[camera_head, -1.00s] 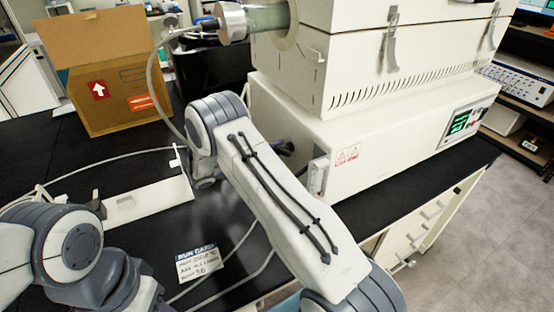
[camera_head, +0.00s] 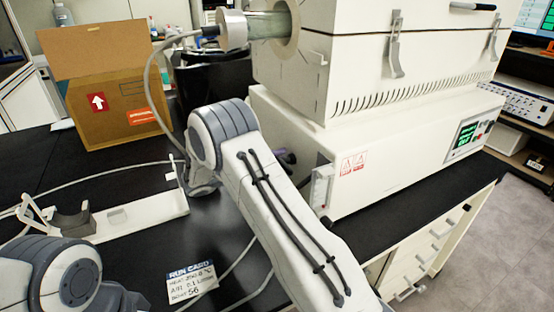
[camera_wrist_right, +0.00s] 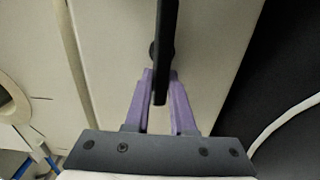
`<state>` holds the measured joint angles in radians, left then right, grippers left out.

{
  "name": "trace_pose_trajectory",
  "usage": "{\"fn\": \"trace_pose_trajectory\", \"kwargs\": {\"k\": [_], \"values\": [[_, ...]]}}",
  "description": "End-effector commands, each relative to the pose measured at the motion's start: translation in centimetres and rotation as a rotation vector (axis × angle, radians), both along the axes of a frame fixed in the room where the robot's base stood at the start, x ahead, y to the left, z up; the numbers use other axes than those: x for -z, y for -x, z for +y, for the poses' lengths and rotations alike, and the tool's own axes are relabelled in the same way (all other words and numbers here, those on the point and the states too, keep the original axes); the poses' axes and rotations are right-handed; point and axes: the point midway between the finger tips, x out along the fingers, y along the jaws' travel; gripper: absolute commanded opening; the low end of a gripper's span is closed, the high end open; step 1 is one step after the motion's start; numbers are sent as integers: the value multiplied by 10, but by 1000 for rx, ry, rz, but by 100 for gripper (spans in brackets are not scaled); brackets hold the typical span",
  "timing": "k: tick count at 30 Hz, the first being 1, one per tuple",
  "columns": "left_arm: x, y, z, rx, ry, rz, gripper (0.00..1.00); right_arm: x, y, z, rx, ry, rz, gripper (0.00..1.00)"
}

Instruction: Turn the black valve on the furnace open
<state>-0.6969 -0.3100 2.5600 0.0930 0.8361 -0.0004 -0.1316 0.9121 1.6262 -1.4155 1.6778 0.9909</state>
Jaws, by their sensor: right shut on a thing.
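The cream furnace (camera_head: 425,135) stands on the black bench, with a glass tube (camera_head: 267,25) leaving its left end. In the right wrist view, the black valve handle (camera_wrist_right: 167,35) is a long dark bar in front of a cream panel. My right gripper (camera_wrist_right: 160,76) has purple fingers and is shut on this handle. In the head view my right arm hides the valve, and only a little purple of the gripper shows beside the furnace base. My left arm's link shows at lower left, but its gripper is out of the picture.
A cardboard box (camera_head: 112,118) stands at back left. A white stand (camera_head: 140,215) with a dark cradle lies on the bench, with grey cables around it. A run card (camera_head: 192,283) lies near the front. The floor at right is clear.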

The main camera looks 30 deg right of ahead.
Motion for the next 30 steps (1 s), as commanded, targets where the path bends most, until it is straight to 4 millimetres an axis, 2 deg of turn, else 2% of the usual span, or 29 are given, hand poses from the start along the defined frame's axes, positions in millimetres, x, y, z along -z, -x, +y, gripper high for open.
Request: {"fn": "trace_pose_trajectory", "kwargs": {"k": [7,8,9,10,19,22,26,30], "values": [[0,0,0,0,0,0,50,1,1,1,2,-2,0,0],[0,0,0,0,0,0,50,1,1,1,2,-2,0,26],[0,0,0,0,0,0,50,1,1,1,2,-2,0,42],[0,0,0,0,0,0,50,1,1,1,2,-2,1,52],[0,0,0,0,0,0,50,0,0,0,1,-1,0,52],[1,0,0,0,0,0,50,1,0,5,0,-1,0,52],[4,0,0,0,0,0,50,1,-2,25,-3,-1,-2,52],[7,0,0,0,0,0,50,2,-3,54,-3,-2,-1,52]]}}
